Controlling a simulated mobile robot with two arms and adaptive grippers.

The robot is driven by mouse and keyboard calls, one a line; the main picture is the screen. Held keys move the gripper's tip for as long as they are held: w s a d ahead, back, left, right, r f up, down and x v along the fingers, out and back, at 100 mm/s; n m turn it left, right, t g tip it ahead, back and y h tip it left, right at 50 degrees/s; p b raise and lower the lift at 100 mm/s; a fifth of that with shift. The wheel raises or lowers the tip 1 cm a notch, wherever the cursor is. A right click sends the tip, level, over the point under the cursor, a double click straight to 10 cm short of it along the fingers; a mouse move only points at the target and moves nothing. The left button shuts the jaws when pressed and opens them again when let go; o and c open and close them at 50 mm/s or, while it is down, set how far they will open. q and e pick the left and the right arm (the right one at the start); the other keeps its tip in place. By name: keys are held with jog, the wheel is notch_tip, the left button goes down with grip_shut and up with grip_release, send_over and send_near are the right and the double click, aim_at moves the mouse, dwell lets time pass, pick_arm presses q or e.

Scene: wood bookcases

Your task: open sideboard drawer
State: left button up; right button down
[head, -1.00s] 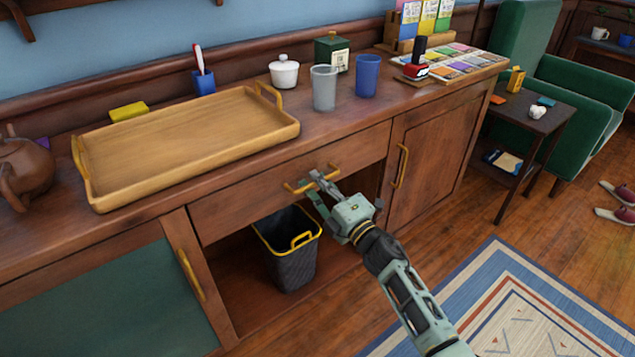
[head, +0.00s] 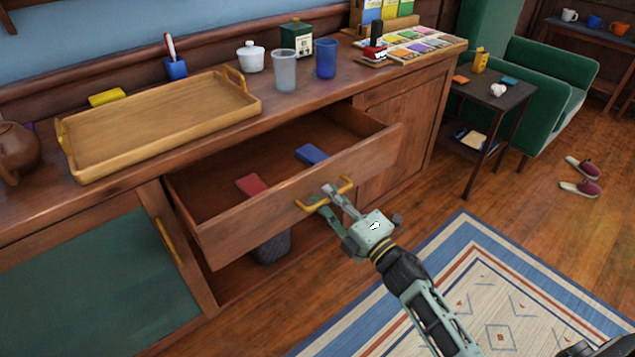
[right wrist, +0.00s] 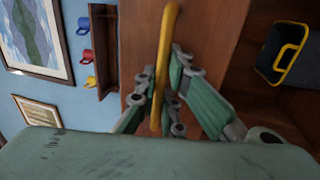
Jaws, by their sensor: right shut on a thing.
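The sideboard drawer (head: 297,212) stands well out from the wooden sideboard (head: 330,98) in the head view. A red item (head: 250,186) and a blue item (head: 312,154) lie inside it. My right gripper (head: 327,199) is shut on the yellow drawer handle (head: 345,186) at the middle of the drawer front. In the right wrist view the handle (right wrist: 166,60) runs between the fingers of the right gripper (right wrist: 164,88). My left gripper is not in view.
A wooden tray (head: 66,140), cups and a white pot (head: 250,57) stand on the sideboard top. A dark bin (head: 270,247) sits in the open space under the drawer. A patterned rug (head: 440,290) lies on the floor in front.

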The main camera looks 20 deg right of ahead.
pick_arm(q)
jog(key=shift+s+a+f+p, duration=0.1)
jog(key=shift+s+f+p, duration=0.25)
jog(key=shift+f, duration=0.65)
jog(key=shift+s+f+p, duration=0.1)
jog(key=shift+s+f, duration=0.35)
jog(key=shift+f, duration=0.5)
pick_arm(e)
jog(key=shift+r+v, duration=0.2)
jog(key=shift+v, duration=0.75)
jog(key=shift+r+v, duration=0.2)
jog(key=shift+v, duration=0.8)
jog(key=shift+r+v, duration=0.15)
jog(key=shift+v, duration=0.8)
jog(key=shift+s, duration=0.1)
jog(key=c, duration=1.8)
grip_release()
jog(key=shift+c, duration=0.2)
jog(key=v, duration=1.2)
jog(key=shift+f, duration=0.1)
